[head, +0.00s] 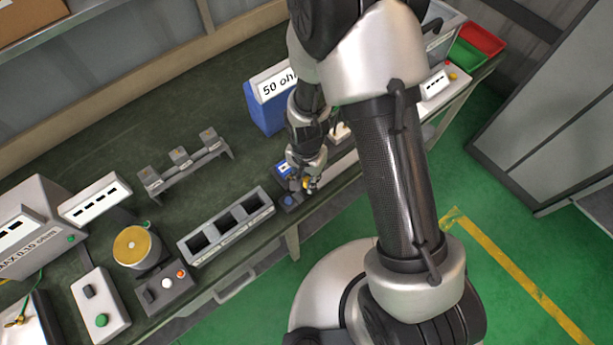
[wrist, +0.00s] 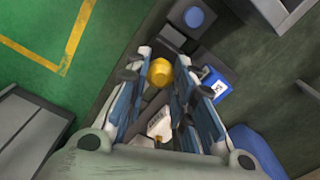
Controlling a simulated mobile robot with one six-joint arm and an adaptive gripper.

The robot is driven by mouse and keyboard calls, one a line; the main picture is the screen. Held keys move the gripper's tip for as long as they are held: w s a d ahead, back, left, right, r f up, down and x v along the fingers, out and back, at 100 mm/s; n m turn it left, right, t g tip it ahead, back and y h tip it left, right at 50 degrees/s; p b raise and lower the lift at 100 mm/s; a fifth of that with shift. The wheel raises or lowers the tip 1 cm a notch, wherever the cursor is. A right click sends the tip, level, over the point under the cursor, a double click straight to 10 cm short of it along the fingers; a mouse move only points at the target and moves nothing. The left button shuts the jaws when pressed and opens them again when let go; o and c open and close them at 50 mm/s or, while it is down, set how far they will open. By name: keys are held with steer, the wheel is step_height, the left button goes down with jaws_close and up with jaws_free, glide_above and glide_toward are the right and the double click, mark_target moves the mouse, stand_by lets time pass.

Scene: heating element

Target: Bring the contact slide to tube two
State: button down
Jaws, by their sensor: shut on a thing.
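My gripper (head: 304,187) is low over the front edge of the bench, at a dark fixture with a blue button (head: 288,201). In the wrist view my gripper (wrist: 162,62) has its fingers on both sides of a round yellow knob (wrist: 160,73), shut on it. The knob appears to be the handle of the contact slide; the slide's body is mostly hidden by the fingers. A white part with a dark label (wrist: 160,124) shows between the fingers, farther along the fixture. I cannot make out which part is tube two.
A blue bin (head: 263,112) labelled 50 ohm stands behind my gripper. A grey three-slot holder (head: 228,226) lies to the left, with a small rack (head: 185,170) behind it. A blue-and-white label (wrist: 215,86) is beside the fingers. Green floor lies in front of the bench.

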steer(key=w+d, duration=0.3)
steer(key=d, duration=0.2)
steer(key=w+d, duration=0.2)
steer(key=d, duration=0.1)
steer(key=shift+w+d, duration=0.2)
steer(key=shift+w, duration=0.15)
steer(key=c, duration=1.4)
jaws_free()
steer(key=shift+o, duration=0.2)
step_height(320, 180, up, 12)
steer(key=shift+r, duration=0.1)
